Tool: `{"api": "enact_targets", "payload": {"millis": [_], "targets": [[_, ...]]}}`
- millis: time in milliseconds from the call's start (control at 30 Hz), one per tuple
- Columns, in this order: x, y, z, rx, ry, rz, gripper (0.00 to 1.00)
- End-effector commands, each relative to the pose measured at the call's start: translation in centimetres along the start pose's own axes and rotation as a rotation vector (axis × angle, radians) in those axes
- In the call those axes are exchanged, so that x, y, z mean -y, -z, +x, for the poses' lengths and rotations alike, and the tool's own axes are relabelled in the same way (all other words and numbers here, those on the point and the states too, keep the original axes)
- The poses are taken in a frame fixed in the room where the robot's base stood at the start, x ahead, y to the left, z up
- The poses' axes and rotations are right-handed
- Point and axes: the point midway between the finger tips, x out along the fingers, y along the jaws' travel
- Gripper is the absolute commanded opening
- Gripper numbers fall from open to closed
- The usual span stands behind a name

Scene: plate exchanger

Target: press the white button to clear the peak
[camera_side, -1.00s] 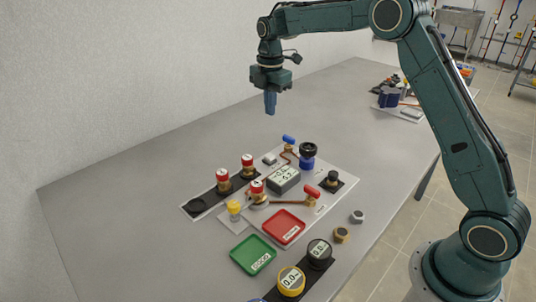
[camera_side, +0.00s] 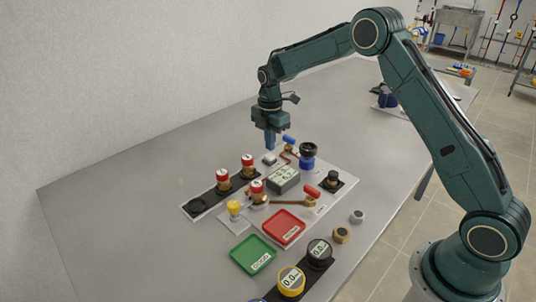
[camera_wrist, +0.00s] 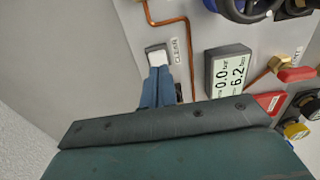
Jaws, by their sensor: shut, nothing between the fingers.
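The white button (camera_wrist: 157,55) is a small pale square in a dark frame, labelled CLEAR, on the light panel. It also shows in the side view (camera_side: 269,160), at the panel's far edge. My gripper (camera_side: 270,147) points down with its blue fingers shut and empty, just above the button. In the wrist view the blue fingers (camera_wrist: 158,72) end close beside the button's lower edge; I cannot tell whether they touch it. The grey display (camera_wrist: 229,76) reads 0.0 and 6.2; in the side view the display (camera_side: 284,179) sits in front of the button.
A copper pipe (camera_wrist: 172,20) bends around the button. A blue-handled valve (camera_side: 289,139) and a blue and black knob (camera_side: 308,155) stand to its right. Red-capped fittings (camera_side: 222,180), a red tray (camera_side: 284,226) and a green tray (camera_side: 253,255) lie nearer. The table's left side is clear.

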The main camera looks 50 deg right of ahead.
Motion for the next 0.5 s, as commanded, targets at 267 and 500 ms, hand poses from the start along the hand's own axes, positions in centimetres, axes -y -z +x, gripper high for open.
{"api": "enact_targets", "payload": {"millis": [267, 500], "targets": [[0.0, 0.0, 2.1, 0.0, 0.0, 0.0, 0.0], [0.0, 0.0, 2.3, 0.0, -0.001, 0.0, 0.0]]}}
